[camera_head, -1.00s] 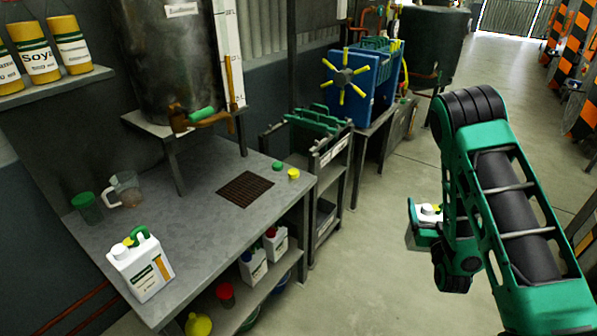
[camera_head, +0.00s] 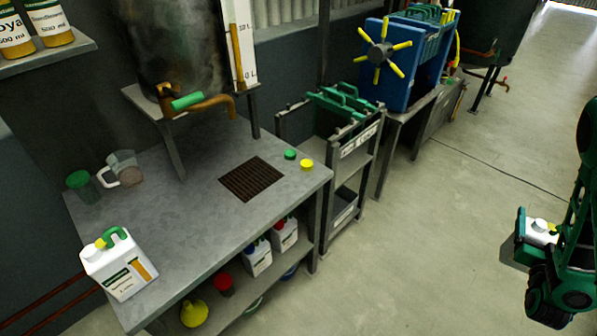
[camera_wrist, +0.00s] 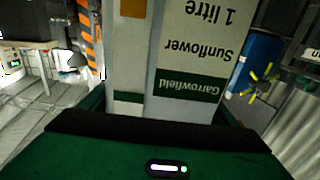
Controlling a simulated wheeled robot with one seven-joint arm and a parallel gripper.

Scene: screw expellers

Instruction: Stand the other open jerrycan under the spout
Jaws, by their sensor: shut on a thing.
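My gripper (camera_head: 524,240) is at the right, away from the bench, over the floor. It is shut on a white jerrycan (camera_head: 541,231). In the wrist view the held jerrycan (camera_wrist: 190,60) fills the middle, its "Garrowfield Sunflower 1 litre" label upside down in the picture. Another white jerrycan (camera_head: 120,268) with a green handle stands upright on the bench's front left. The orange-brown spout (camera_head: 208,105) with a green lever (camera_head: 187,101) comes from the metal tank (camera_head: 165,45), above the bench. A dark grate (camera_head: 251,179) lies in the bench top below and right of the spout.
A green cap (camera_head: 290,154) and a yellow cap (camera_head: 306,165) lie right of the grate. A clear jug (camera_head: 124,168) and green-lidded jar (camera_head: 82,186) stand at the back left. The bench (camera_head: 190,230) is clear around the grate. A rack (camera_head: 345,150) stands beside it.

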